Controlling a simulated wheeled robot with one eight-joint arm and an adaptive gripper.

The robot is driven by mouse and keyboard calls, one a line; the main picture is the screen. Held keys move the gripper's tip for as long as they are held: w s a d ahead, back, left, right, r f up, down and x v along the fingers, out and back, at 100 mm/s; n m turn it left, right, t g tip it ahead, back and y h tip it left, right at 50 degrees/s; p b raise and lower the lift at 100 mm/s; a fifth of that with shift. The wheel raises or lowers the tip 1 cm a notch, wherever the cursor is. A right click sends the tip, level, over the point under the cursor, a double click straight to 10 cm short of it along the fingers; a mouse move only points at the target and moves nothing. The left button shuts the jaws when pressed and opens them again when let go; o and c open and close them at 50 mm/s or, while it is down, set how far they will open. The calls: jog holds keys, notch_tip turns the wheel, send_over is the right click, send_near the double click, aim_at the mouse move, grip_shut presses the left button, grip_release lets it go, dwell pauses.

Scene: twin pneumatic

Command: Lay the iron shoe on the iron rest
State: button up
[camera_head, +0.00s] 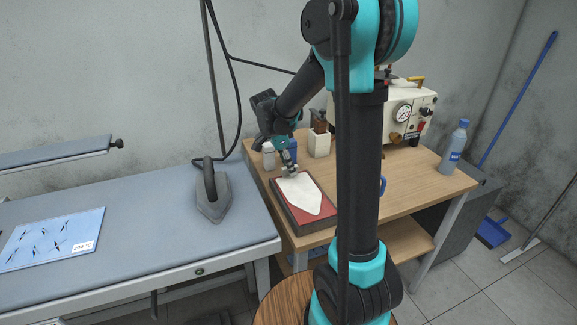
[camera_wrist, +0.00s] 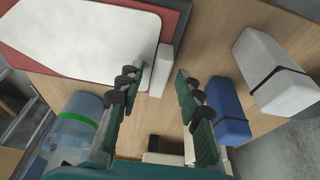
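The iron shoe (camera_head: 300,195), a white sole-shaped plate, lies flat on the red pad of the dark-edged iron rest (camera_head: 327,213) on the wooden table. In the wrist view the shoe (camera_wrist: 85,35) fills the upper left over the red rest (camera_wrist: 178,12). A pale block (camera_wrist: 161,70) stands at the shoe's near end. My gripper (camera_head: 288,170) is low at that end. In the wrist view its fingers (camera_wrist: 162,72) are apart, with the block seen between or just beyond the tips. I cannot tell whether either finger touches it.
The grey iron (camera_head: 212,195) stands on the ironing board to the left. A water bottle (camera_head: 454,148) and a machine (camera_head: 405,112) are farther right.

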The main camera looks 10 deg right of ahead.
jog(key=shift+r, duration=0.1)
jog(key=v, duration=1.2)
